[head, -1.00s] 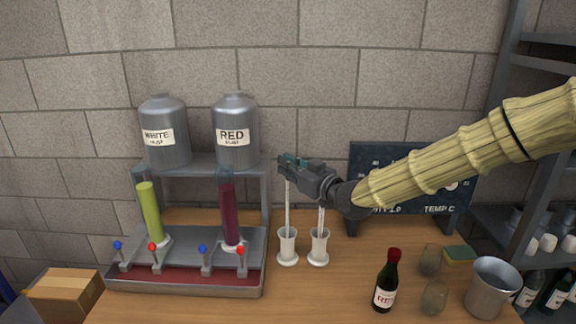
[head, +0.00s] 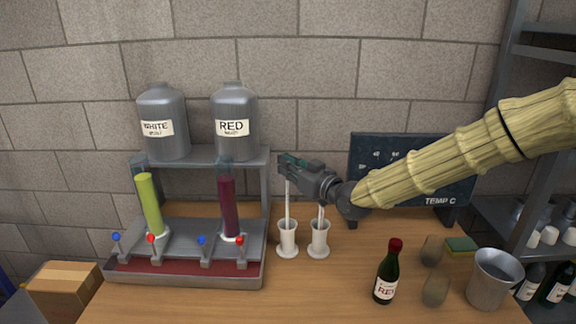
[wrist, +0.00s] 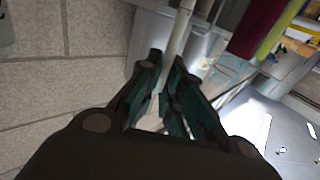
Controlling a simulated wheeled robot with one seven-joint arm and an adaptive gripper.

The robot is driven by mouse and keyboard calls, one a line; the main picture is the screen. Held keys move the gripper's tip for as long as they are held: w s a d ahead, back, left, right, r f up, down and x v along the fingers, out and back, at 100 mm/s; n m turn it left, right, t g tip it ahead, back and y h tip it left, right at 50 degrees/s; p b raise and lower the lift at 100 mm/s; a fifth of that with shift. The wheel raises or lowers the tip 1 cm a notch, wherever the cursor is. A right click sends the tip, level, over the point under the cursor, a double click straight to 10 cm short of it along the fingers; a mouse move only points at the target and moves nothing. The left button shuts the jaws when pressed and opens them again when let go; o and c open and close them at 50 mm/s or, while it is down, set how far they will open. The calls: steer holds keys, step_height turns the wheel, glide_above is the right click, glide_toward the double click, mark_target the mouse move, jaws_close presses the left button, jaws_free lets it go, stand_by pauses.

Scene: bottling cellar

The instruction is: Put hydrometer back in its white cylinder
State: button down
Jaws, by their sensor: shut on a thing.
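My gripper (head: 287,165) is shut on the upper part of a thin pale rod, the hydrometer (head: 287,203), which hangs upright. The hydrometer's lower end reaches the mouth of the left white cylinder (head: 288,243) and appears to be inside it; its tip is hidden. In the wrist view the hydrometer (wrist: 181,30) passes between the dark green fingers (wrist: 165,95). A second white cylinder (head: 319,243) stands close on the right with another thin rod (head: 321,215) in it, partly hidden above by my gripper.
A bottling stand with a steel tray (head: 180,276), a white must tank (head: 163,122) and a red must tank (head: 235,122) is left of the cylinders. At right are a dark board (head: 365,150), a red-capped bottle (head: 387,275), two glasses, a sponge (head: 461,245) and a metal bucket (head: 493,280).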

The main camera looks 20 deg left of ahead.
steer(key=c, duration=1.5)
jaws_free()
steer(key=v, duration=1.2)
